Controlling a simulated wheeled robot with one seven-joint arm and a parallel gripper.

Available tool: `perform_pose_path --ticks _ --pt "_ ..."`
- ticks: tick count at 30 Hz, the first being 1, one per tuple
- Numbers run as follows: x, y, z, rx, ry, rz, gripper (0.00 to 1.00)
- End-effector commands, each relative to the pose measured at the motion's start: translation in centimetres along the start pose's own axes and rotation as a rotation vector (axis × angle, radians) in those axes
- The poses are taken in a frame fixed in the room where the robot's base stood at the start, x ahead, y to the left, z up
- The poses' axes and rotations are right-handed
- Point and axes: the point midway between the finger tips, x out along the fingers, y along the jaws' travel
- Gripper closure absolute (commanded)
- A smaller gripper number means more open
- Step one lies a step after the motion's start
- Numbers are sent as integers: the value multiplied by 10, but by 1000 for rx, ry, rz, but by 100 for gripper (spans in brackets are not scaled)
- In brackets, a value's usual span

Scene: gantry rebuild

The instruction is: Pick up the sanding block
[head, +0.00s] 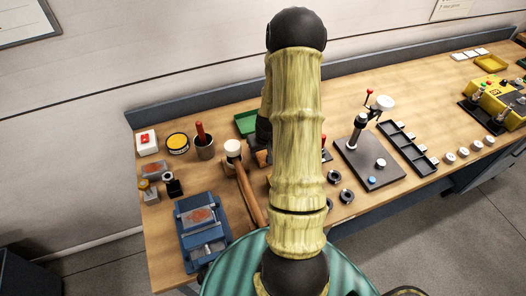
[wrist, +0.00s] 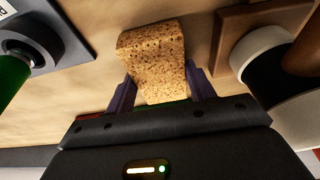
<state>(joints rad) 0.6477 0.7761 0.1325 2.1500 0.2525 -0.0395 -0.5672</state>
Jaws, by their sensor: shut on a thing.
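The sanding block (wrist: 152,55) is a tan, speckled, cork-like block in the upper middle of the wrist view. My gripper (wrist: 160,88) has a purple-grey finger on each side of it and is shut on it. The near end of the block sits between the fingers, and the far end sticks out beyond them. Whether the block touches the wooden surface behind it or is held above it, I cannot tell. In the head view my arm covers the gripper and the block.
In the wrist view, a blue-grey plate with a dark round fitting (wrist: 28,50) is left, and a white-and-black round thing (wrist: 262,55) is close on the right. In the head view, a mallet (head: 233,149), blue vise (head: 204,222) and green tray (head: 246,122) crowd the bench (head: 160,235).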

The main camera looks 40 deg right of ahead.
Motion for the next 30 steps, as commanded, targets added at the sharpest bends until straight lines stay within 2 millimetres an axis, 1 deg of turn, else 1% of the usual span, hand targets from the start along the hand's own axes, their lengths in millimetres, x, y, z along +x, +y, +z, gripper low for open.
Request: perform_pose_path --ticks 5,8,18,21,25,30 --pt "-10 0 -4 -1 2 1 68" --pt "-22 0 -7 -1 4 2 68" --pt "-76 1 -22 0 6 3 68" --pt "-88 1 -25 0 4 2 68" --pt "-95 1 -26 1 1 1 68" --pt "-96 1 -26 3 0 1 68"
